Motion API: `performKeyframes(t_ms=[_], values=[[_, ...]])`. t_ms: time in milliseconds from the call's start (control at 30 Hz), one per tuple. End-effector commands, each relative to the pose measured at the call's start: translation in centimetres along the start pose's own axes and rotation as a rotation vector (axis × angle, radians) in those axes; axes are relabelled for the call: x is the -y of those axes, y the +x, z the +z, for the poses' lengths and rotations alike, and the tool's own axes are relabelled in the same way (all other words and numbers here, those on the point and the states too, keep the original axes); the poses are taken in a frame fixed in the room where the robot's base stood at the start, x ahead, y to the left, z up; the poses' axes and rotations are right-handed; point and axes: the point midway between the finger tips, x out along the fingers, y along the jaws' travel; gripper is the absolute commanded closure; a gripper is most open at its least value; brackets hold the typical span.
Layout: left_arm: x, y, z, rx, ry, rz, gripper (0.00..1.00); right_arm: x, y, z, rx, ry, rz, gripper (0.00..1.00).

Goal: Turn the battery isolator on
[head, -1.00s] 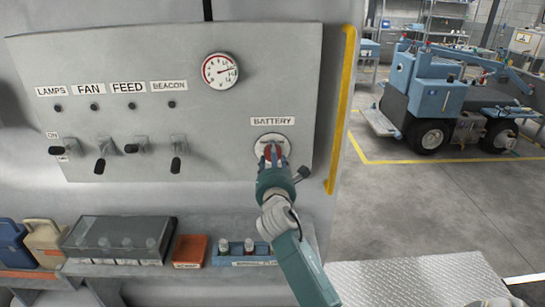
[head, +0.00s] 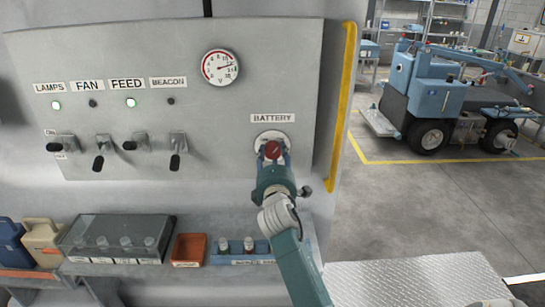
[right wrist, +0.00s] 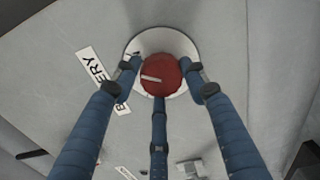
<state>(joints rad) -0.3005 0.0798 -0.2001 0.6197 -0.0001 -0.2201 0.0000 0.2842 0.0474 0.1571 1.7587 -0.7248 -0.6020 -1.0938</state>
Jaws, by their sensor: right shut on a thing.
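The battery isolator is a red round knob (head: 273,150) on a pale round plate below the BATTERY label (head: 272,118), at the right of the grey panel. In the right wrist view the red knob (right wrist: 161,75) has a pale mark on its face. My right gripper (head: 272,160) reaches up to it from below. Its blue fingers (right wrist: 160,85) close around the knob from the sides and below, and the knob's face stays visible. The LAMPS light (head: 56,105) and the FEED light (head: 131,102) glow; the FAN and BEACON lights are dark. My left gripper is not in view.
Several toggle levers (head: 101,154) sit on the panel's left. A round gauge (head: 220,67) is above. A shelf below holds jugs, a clear-lidded box (head: 117,239), an orange bin (head: 188,250) and a blue tray (head: 240,256). A yellow rail (head: 342,110) edges the right side.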

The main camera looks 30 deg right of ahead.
Motion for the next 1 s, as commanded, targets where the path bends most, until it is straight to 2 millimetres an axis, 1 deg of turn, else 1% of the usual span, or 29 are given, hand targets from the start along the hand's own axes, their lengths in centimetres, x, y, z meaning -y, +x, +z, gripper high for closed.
performKeyframes(t_ms=[33, 333, 900, 933, 1000], values=[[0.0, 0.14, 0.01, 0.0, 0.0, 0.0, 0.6, -0.5, 0.13, 0.57, 0.011, 0.027, 0.011, 0.83], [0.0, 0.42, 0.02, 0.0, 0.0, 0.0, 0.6, -0.36, 0.13, 0.59, 0.01, 0.143, 0.009, 0.83], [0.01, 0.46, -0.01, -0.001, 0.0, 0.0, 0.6, -0.14, 0.12, 0.61, 0.011, 0.169, 0.004, 0.83], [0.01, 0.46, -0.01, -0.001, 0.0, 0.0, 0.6, -0.12, 0.11, 0.61, 0.011, 0.169, 0.004, 0.51], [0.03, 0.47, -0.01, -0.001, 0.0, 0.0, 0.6, -0.08, 0.1, 0.56, 0.01, 0.169, 0.003, 0.39]])
